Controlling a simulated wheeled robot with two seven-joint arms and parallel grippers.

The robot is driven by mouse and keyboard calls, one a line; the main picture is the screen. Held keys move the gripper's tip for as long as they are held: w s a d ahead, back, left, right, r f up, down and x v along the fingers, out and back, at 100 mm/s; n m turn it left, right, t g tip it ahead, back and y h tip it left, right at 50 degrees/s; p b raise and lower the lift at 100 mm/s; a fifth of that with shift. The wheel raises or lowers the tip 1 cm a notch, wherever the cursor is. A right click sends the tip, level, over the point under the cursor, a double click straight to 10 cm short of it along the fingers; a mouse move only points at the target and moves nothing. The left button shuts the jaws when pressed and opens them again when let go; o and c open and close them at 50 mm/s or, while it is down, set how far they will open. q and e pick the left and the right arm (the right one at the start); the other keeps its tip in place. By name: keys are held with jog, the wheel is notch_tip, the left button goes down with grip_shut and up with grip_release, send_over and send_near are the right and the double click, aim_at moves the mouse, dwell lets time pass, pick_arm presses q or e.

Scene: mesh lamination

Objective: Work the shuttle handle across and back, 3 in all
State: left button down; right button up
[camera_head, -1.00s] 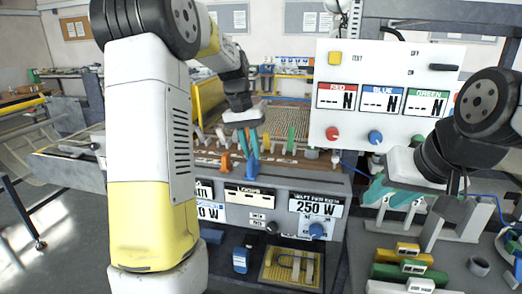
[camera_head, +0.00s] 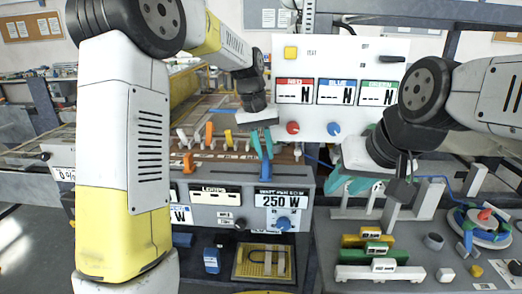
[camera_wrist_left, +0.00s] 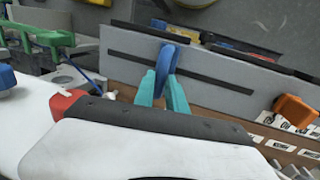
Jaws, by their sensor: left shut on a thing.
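The blue shuttle handle (camera_head: 267,170) stands at the front of the loom bench, right of the orange handle (camera_head: 188,162). My left gripper (camera_head: 263,142) is shut on it from above, teal fingers on either side. In the left wrist view the handle (camera_wrist_left: 166,56) is between the fingers (camera_wrist_left: 163,90), by a long dark slot (camera_wrist_left: 215,82), nearer the slot's left end there. The orange handle lies well off to the right in that view. My right gripper (camera_head: 350,185) hangs empty, fingers apart, above the right bench.
A white display panel (camera_head: 345,60) stands behind the right gripper. The control box (camera_head: 240,215) with knobs is below the handles. Green, yellow and white blocks (camera_head: 380,255) and a round coloured device (camera_head: 482,225) occupy the right bench. More coloured levers (camera_head: 209,132) stand behind the orange handle.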

pick_arm(q)
jog(key=c, duration=1.4)
grip_release()
jog(key=shift+o, duration=0.2)
jog(key=shift+r, duration=0.1)
notch_tip(320, 180, up, 8)
jog(key=a, duration=0.1)
jog(key=shift+a+f, duration=0.2)
jog(key=shift+a, duration=0.1)
